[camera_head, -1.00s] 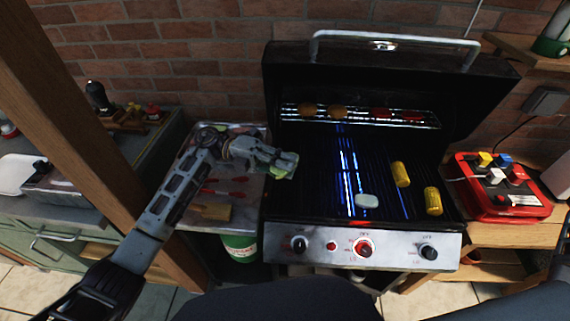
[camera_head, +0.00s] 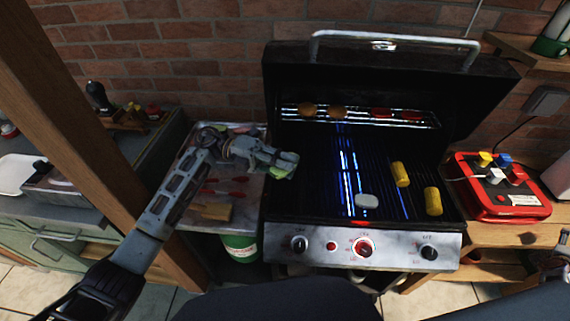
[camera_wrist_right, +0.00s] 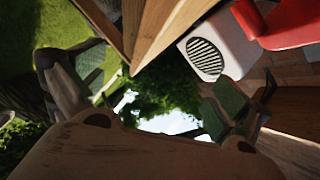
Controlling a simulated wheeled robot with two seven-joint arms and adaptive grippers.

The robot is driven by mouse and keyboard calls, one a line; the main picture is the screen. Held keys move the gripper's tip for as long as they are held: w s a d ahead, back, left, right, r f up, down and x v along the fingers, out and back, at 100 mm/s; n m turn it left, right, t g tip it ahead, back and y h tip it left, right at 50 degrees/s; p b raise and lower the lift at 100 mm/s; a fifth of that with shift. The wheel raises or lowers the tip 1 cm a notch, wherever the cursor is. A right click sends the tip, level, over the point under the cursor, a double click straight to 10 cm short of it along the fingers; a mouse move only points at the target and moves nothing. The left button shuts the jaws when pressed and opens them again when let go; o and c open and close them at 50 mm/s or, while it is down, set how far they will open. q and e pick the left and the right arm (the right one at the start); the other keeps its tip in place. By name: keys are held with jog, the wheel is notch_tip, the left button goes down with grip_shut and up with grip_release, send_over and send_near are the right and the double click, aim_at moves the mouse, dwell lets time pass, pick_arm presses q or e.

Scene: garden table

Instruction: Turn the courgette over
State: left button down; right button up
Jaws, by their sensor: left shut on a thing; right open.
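My left gripper (camera_head: 284,164) reaches in from the left and is shut on a pale green piece, apparently the courgette (camera_head: 279,174). It is at the left edge of the grill (camera_head: 300,205), over or just above the grate. The fingers hide much of the courgette, and I cannot tell which face is up or whether it touches the grate. My right gripper (camera_wrist_right: 155,88) is open and empty in the right wrist view, away from the grill.
Two yellow corn pieces (camera_head: 400,174) and a whitish piece (camera_head: 367,201) lie on the grate. Several foods sit on the upper rack (camera_head: 360,116). A tray (camera_head: 190,188) with red-handled tongs and a brush is left of the grill. A red case (camera_head: 500,205) stands right.

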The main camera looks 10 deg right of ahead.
jog(key=s+a+f+y, duration=0.2)
jog(key=s+a+f, duration=0.25)
jog(key=f, duration=0.45)
jog(key=w+a+f+n+y, duration=0.1)
jog(key=a+f+n+y, duration=0.35)
jog(key=a+f, duration=0.85)
jog(key=w+a+f+n+y, duration=0.1)
jog(key=a+f+n+y, duration=0.1)
jog(key=a+f+n, duration=0.85)
jog(key=s+a+f+n+g+y, duration=0.1)
jog(key=s+a+f+n, duration=0.2)
jog(key=a, duration=1.2)
jog(key=s+a+f+n+g+y, duration=0.1)
jog(key=a+f+n, duration=0.5)
jog(key=a, duration=0.9)
jog(key=s+a+f+n+g+y, duration=0.1)
jog(key=s+a+f+n+y, duration=0.2)
jog(key=a, duration=1.2)
jog(key=s+f+n, duration=0.1)
jog(key=s+f, duration=0.1)
jog(key=shift+s+a+g, duration=0.3)
jog(key=shift+s, duration=0.15)
